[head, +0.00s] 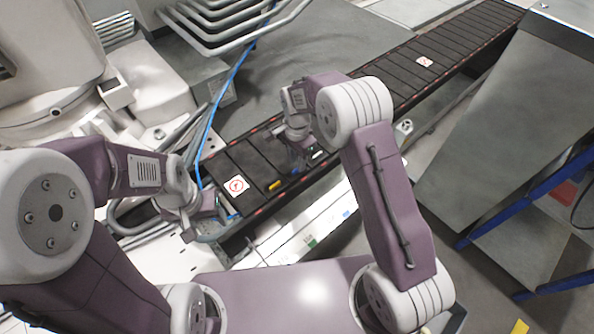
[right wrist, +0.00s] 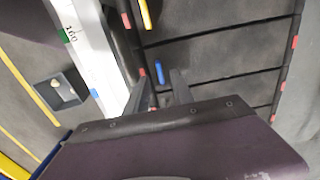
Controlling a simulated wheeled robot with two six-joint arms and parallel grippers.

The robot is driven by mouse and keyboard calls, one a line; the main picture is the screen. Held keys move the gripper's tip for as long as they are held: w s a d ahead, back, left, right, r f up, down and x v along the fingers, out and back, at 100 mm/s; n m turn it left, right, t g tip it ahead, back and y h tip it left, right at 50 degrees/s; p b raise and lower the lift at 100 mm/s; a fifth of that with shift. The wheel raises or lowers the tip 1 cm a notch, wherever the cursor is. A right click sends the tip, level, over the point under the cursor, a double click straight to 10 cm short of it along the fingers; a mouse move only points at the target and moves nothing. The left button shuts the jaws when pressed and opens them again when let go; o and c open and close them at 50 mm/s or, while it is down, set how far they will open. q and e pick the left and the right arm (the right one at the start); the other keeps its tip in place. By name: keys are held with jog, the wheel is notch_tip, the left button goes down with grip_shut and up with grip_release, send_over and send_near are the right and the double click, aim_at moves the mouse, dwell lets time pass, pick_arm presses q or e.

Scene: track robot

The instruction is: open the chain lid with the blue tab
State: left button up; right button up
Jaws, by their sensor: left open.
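The dark chain (head: 375,98) runs diagonally across the head view, its top made of flat lids. The blue tab (right wrist: 159,72) shows in the right wrist view on the near edge of a lid. My right gripper (right wrist: 159,80) has its two fingers apart, with the blue tab seen between their tips; I cannot tell whether they touch it. My left gripper (head: 222,214) is open near the chain's lower left end, by a blue cable.
A yellow tab (right wrist: 146,14) is on the neighbouring lid and shows in the head view (head: 274,186). Stickered lids (head: 236,185) lie along the chain. A blue cable (head: 214,120) hangs at the left. A grey cabinet (head: 500,130) stands at the right.

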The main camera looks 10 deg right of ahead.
notch_tip(320, 180, down, 3)
jog(key=shift+f+b, duration=0.15)
jog(key=shift+b, duration=0.35)
jog(key=shift+c, duration=0.3)
grip_shut()
dwell(0.8)
